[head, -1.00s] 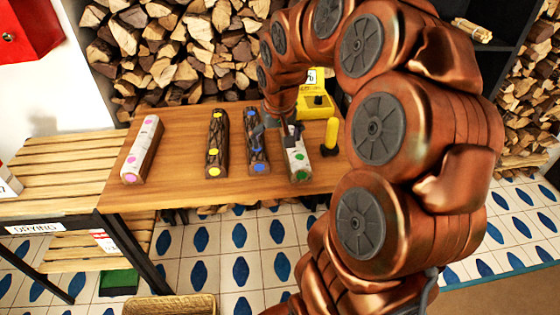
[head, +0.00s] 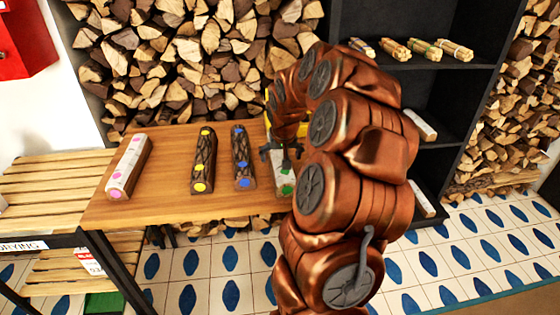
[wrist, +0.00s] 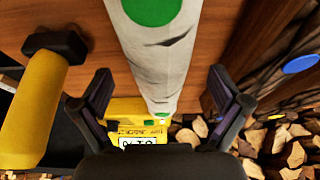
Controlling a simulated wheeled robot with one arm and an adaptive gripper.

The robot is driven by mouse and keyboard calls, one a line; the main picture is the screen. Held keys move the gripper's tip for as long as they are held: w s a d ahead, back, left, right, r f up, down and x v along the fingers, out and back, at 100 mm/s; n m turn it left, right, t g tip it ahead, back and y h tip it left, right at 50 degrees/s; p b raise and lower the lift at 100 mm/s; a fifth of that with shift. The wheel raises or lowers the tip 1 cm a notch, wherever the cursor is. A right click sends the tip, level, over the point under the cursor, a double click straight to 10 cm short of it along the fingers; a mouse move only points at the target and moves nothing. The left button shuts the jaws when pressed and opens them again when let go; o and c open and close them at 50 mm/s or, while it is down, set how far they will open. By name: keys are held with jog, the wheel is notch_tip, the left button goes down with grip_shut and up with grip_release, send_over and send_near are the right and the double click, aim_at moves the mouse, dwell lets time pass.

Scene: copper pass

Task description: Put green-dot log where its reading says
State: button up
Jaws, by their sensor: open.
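The green-dot log (head: 283,186) is pale birch with green end dots and lies on the wooden table, partly hidden by my arm. In the wrist view the log (wrist: 160,60) runs from the top down between my fingers. My gripper (head: 283,152) is over the log, and in the wrist view my gripper (wrist: 162,100) is open, with a finger on each side and visible gaps. A yellow meter (wrist: 128,106) with a white display sits beyond the log's end; its digits are partly cut off and I cannot read them surely. Its yellow-handled probe (wrist: 30,105) is at left.
Logs with pink (head: 128,168), yellow (head: 203,160) and blue dots (head: 243,158) lie on the table (head: 165,205). A slatted rack (head: 50,180) labelled DRYING stands left. A dark shelf (head: 465,75) with bundles and pale logs stands right; stacked firewood is behind.

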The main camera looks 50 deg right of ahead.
jog(key=x, duration=0.3)
jog(key=shift+f, duration=0.2)
jog(key=shift+f+b, duration=0.25)
jog(key=shift+b, duration=0.05)
dwell(0.5)
jog(key=c, duration=1.9)
